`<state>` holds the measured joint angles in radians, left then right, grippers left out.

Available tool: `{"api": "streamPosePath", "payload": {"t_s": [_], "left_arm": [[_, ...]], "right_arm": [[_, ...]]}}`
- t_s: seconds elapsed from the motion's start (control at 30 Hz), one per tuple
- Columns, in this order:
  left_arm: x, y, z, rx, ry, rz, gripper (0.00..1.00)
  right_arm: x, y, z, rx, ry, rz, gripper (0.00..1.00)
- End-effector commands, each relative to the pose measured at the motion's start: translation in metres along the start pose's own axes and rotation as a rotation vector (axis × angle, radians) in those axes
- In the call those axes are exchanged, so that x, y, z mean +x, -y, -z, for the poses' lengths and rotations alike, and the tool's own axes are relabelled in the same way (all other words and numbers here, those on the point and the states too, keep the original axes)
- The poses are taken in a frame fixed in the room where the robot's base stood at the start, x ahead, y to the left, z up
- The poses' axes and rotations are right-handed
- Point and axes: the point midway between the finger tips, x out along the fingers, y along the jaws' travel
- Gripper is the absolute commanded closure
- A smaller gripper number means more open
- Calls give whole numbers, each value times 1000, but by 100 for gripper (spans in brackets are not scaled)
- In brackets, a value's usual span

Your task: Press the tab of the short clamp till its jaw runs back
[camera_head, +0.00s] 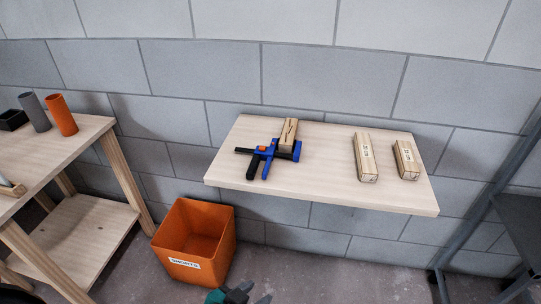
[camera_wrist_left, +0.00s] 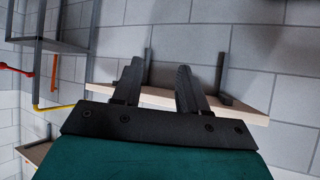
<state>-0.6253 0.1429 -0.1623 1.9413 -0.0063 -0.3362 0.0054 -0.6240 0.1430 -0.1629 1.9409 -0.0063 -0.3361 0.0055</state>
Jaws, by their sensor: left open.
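The short clamp (camera_head: 266,153), blue and black with a small orange tab (camera_head: 262,149), lies on the left part of the wooden wall shelf (camera_head: 320,150). A short batten (camera_head: 288,131) with a dark mark on it sits at the clamp's right end, between blue parts; whether the jaw grips it is too small to tell. My left gripper (camera_head: 258,293) is at the bottom edge of the head view, well below and in front of the shelf, apart from the clamp. In the left wrist view my left gripper (camera_wrist_left: 158,80) is open and empty. My right gripper is not in view.
Two labelled wooden blocks, one (camera_head: 365,157) and another (camera_head: 406,160), lie on the shelf's right part. An orange bin (camera_head: 192,242) stands on the floor below left. A wooden bench (camera_head: 75,150) with tubes is at the left, a dark metal rack (camera_head: 480,230) at the right.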

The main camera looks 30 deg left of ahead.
Motion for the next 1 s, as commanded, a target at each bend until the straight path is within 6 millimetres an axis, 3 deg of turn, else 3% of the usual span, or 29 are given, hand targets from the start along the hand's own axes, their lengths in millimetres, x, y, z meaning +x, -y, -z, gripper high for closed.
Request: {"api": "streamPosePath", "payload": {"t_s": [0.07, 0.5, 1.0], "left_arm": [[0, 0, 0, 0, 0, 0, 58], [0, 0, 0, 0, 0, -1, 100], [0, 0, 0, 0, 1, -1, 100]], "right_arm": [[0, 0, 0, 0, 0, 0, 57], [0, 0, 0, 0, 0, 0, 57], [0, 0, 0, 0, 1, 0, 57]]}}
